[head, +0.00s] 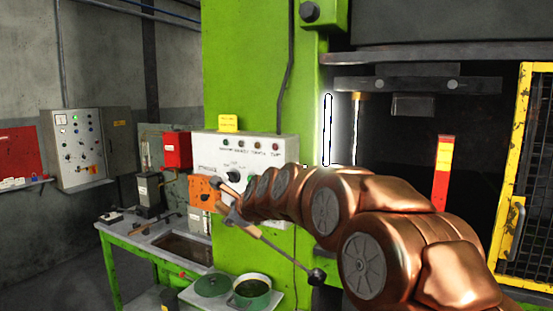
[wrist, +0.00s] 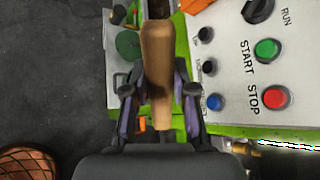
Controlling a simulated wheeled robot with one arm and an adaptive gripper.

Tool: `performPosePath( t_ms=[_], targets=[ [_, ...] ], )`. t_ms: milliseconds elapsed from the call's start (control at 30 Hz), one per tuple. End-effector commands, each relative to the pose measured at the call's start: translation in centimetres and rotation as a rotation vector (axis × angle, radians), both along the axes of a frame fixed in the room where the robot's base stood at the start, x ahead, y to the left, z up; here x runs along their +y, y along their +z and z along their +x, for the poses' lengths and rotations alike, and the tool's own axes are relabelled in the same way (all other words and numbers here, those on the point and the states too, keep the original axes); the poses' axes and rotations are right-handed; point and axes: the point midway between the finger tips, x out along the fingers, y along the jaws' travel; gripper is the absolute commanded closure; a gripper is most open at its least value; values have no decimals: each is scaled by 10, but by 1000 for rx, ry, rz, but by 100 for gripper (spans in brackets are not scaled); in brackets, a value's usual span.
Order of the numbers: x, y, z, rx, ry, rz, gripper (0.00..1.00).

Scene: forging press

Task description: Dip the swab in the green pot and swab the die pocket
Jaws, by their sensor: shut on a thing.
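The swab (head: 275,247) has a wooden handle and a dark round head. My gripper (head: 230,212) is shut on its handle, which shows large between the fingers (wrist: 158,105) in the wrist view. The swab slants down to the right, its head (head: 317,277) hanging to the right of the green pot (head: 252,301) in the head view. The pot stands open with dark contents on a small shelf. I cannot tell the depth between head and pot. The die pocket cannot be made out; my arm covers the lower part of the press opening (head: 400,130).
A green lid (head: 212,285) lies left of the pot. A control panel (head: 245,155) with buttons is on the green press column, close to my gripper; its START and STOP buttons show in the wrist view. A green workbench (head: 150,240) stands left. A yellow mesh guard (head: 520,180) borders the opening.

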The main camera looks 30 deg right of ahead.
Motion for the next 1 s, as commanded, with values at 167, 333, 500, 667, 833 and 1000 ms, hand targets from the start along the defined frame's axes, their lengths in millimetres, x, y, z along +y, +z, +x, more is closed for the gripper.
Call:
performPosePath(
  t_ms=[167, 333, 500, 667, 833, 1000],
  targets=[
    [-41, 79, -17, -130, 42, -35, 100],
    [-73, 133, -40, -216, 64, -61, 100],
    [-92, 162, -57, -264, 72, -76, 100],
    [-100, 171, -63, -277, 75, -80, 100],
    [-109, 170, -63, -279, 73, -79, 100],
    [-124, 166, -62, -277, 73, -79, 100]
  ],
)
